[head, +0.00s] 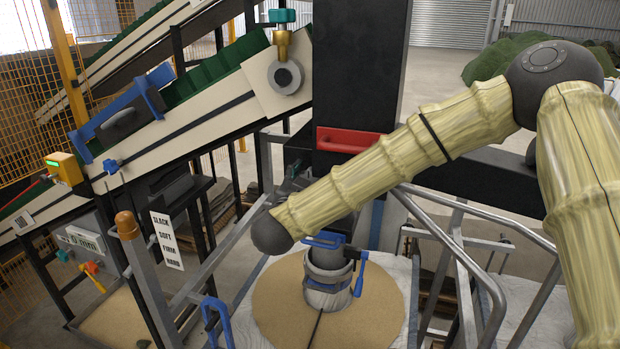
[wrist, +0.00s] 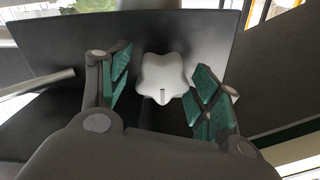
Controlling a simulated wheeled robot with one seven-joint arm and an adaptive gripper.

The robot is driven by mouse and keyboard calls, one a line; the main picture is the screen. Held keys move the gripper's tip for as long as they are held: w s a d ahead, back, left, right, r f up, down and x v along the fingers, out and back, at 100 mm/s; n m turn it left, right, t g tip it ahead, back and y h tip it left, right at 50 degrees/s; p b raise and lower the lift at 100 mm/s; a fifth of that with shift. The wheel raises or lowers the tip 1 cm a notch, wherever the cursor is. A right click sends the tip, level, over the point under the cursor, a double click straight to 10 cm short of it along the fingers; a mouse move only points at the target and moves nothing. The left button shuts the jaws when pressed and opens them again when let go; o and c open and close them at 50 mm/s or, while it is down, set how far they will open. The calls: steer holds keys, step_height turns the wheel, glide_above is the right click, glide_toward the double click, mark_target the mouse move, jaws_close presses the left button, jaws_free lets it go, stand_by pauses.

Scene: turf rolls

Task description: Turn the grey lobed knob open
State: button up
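The grey lobed knob (wrist: 163,78) is pale grey and star-shaped, with a small dark slot near its lower edge. It stands out from a dark panel (wrist: 215,35) in the wrist view. My gripper (wrist: 160,82) is open, with one green-padded finger on each side of the knob. A gap shows on the left; on the right the pad is very near the knob, and I cannot tell if it touches. In the head view I cannot make out the knob or my gripper's fingers.
In the head view a red handle (head: 350,141) is on a black column. A sloped conveyor (head: 190,130) stands left, with a label strip (head: 166,240) below it. Grey rails (head: 455,245) run at right. A blue-handled clamp (head: 358,275) is at lower middle.

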steer(key=shift+s+r, duration=0.3)
steer(key=shift+s, duration=0.15)
steer(key=c, duration=0.3)
steer(key=shift+s+r, duration=0.1)
steer(key=shift+s, duration=0.05)
steer(key=c, duration=0.4)
steer(key=shift+w+f, duration=0.55)
steer(key=shift+w, duration=0.25)
steer(key=shift+c, duration=0.5)
